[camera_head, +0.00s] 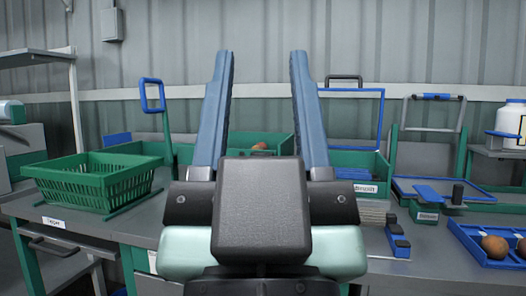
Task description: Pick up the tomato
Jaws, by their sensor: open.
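My gripper (262,54) fills the middle of the head view, its two long blue fingers pointing up and standing wide apart. Nothing is between them at the tips. Beyond the fingers, a small reddish-brown round thing (260,147), which looks like a tomato, shows just above the rim of a green bin (240,138); most of it is hidden.
A green slatted crate (95,180) stands on the grey bench at left. A blue-framed stand (376,92) and a green-legged frame with a handle (432,130) stand at right. A white jar (511,122) is at far right. A corrugated wall closes the back.

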